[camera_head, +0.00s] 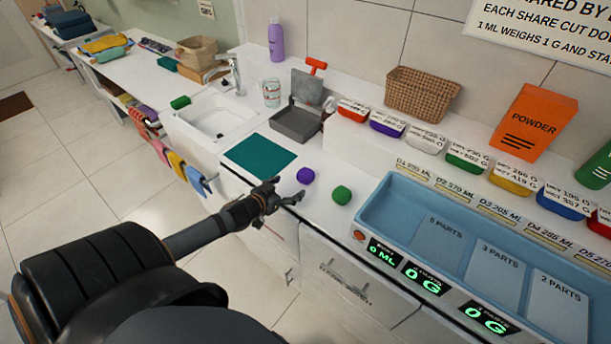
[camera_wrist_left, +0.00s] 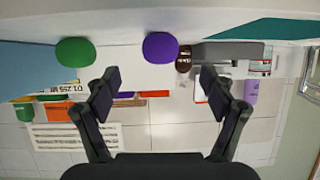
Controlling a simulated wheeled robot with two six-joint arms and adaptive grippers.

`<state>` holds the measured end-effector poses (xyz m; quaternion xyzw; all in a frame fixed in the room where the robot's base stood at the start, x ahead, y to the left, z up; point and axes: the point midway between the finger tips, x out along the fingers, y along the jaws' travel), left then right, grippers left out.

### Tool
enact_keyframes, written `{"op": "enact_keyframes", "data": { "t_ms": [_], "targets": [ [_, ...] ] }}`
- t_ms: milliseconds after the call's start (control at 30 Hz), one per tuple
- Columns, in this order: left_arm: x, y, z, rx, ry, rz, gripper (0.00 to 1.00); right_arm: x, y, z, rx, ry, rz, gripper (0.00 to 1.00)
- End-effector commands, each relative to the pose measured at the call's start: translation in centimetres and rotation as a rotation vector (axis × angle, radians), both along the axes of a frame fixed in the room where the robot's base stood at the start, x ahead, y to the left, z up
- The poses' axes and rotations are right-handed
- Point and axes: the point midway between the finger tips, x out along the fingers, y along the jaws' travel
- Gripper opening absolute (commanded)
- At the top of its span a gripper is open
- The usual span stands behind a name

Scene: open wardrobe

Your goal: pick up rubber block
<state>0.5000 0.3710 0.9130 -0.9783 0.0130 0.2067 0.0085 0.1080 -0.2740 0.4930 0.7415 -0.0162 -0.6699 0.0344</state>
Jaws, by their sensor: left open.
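I cannot tell for sure which thing is the rubber block. A rounded purple lump (camera_head: 306,175) and a rounded green lump (camera_head: 341,195) sit apart on the white counter, near its front edge. My left gripper (camera_head: 285,199) is open and empty at that edge, just in front of the purple lump and apart from it. In the left wrist view, which is upside down, the purple lump (camera_wrist_left: 160,47) lies ahead between the open fingers (camera_wrist_left: 160,82), and the green lump (camera_wrist_left: 75,52) is off to the left. My right gripper is not in view.
A blue tray (camera_head: 372,217) with scale displays stands to the right. A teal mat (camera_head: 262,156) and grey pan (camera_head: 294,125) are to the left and behind. Several coloured tubs and a wicker basket (camera_head: 424,93) line the raised back ledge. Counter around the lumps is clear.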

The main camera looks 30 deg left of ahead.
Motion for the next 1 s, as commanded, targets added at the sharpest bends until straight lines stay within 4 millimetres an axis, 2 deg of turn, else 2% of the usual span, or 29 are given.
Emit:
{"op": "enact_keyframes", "data": {
  "t_ms": [200, 500, 633, 833, 1000],
  "targets": [
    [0.6, 0.4, 0.1, -0.016, -0.025, -0.022, 0.83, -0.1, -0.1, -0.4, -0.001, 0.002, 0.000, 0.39],
    [4.1, 0.3, -1.9, -0.017, -0.029, -0.016, 0.83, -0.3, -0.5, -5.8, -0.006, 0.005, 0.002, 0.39],
    [5.1, 0.2, -1.9, -0.015, -0.025, -0.019, 0.83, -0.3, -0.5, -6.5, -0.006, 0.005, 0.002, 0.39],
    [5.6, 0.2, -1.9, -0.016, -0.023, -0.018, 0.83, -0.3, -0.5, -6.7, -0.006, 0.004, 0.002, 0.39],
    [8.1, 0.0, -2.8, -0.020, -0.027, -0.017, 0.83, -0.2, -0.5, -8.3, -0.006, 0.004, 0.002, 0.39]
  ]
}}
